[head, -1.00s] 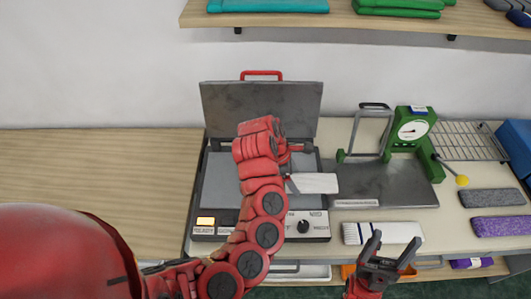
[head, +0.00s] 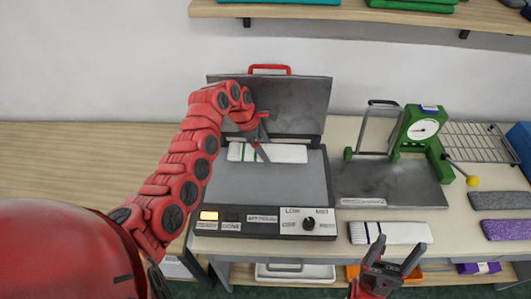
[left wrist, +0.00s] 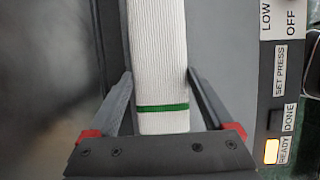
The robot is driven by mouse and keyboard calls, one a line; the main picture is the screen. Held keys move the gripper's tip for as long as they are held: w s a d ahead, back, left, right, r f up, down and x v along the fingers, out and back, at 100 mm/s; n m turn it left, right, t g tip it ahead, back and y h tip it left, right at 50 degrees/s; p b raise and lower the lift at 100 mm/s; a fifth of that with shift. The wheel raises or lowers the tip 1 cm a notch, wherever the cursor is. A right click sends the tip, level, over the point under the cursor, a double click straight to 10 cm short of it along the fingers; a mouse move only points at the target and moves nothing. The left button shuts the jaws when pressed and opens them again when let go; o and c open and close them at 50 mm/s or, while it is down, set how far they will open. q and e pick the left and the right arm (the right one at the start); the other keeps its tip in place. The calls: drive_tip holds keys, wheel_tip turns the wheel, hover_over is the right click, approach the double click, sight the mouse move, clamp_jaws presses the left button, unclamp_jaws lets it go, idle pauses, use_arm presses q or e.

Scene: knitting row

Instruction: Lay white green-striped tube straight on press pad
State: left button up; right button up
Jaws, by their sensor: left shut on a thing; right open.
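The white green-striped tube (head: 288,154) runs left to right across the back of the grey press pad (head: 285,185), roughly parallel to its back edge. My left gripper (head: 262,142) is shut on it near the green-striped end. Whether the tube touches the pad or hangs just above it, I cannot tell. In the left wrist view the tube (left wrist: 158,50) passes between the two fingers (left wrist: 160,90), its green stripe close to the gripper. The press lid (head: 290,105) stands open behind. My right gripper (head: 400,244) is open and empty in front of the table.
A white tube with dark stripes (head: 400,233) lies right of the press's control panel (head: 265,222). A grey plate with a green dial gauge (head: 421,130) stands to the right, near a wire rack (head: 480,140) and grey and purple tubes. The wooden table at left (head: 90,170) is clear.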

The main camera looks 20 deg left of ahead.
use_arm(q)
drive_tip(key=shift+s+f+p, duration=0.1)
drive_tip(key=shift+f+p, duration=0.25)
drive_tip(key=shift+p, duration=0.05)
drive_tip(key=shift+d+f+p, duration=0.1)
drive_tip(key=shift+f+p, duration=0.35)
drive_tip(key=shift+f, duration=0.95)
drive_tip(key=o, duration=1.1)
drive_tip(key=shift+c, duration=0.2)
